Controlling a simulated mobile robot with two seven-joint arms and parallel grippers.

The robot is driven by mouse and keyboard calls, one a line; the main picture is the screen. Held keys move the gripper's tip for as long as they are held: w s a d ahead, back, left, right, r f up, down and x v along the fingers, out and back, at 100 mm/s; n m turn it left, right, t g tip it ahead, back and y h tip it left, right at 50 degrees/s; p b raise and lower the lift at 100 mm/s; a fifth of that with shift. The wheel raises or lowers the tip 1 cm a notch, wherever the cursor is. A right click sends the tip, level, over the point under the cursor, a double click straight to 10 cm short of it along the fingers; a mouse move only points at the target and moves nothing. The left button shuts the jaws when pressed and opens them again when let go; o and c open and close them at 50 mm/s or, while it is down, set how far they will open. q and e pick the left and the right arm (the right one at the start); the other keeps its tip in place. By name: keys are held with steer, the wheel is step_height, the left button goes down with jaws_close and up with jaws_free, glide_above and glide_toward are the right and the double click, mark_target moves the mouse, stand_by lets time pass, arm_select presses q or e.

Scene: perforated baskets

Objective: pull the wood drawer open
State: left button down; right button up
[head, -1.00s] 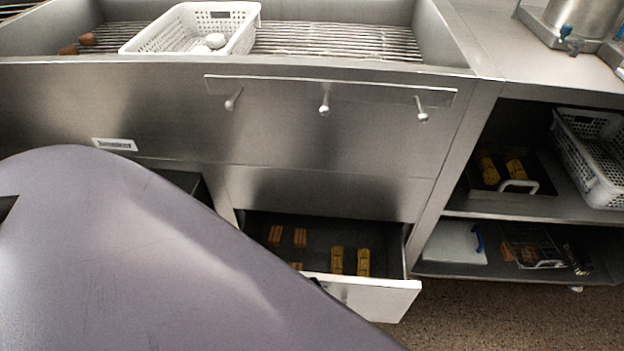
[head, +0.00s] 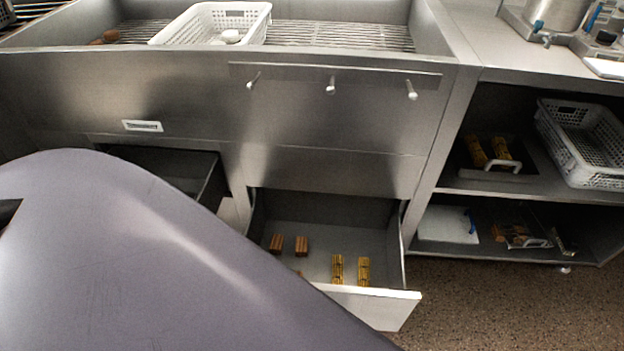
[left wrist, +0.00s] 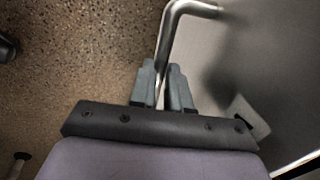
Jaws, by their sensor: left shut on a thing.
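A drawer (head: 390,306) with a pale front stands open at the lower middle of the head view, with brown and yellow blocks inside. Left of it, a second drawer (head: 212,183) with a dark, seemingly empty interior is open; my left arm hides its front. I cannot tell from the surfaces which is the wood drawer. In the left wrist view my left gripper (left wrist: 162,88) is shut on a bent metal bar handle (left wrist: 172,22) beside a grey front panel (left wrist: 245,60). The head view hides this gripper behind the arm. My right gripper is not in view.
A steel counter holds a white perforated basket (head: 262,22) above the drawers. Open shelves on the right hold another basket (head: 560,150) and trays. Speckled floor (head: 500,310) is free at the lower right.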

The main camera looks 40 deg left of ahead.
arm_select(q)
steer(key=shift+s+d, duration=0.15)
steer(key=shift+s, duration=0.15)
steer(key=c, duration=1.1)
jaws_free()
step_height(320, 180, up, 7)
steer(key=s+p, duration=0.1)
steer(key=p, duration=0.3)
steer(key=shift+d, duration=0.35)
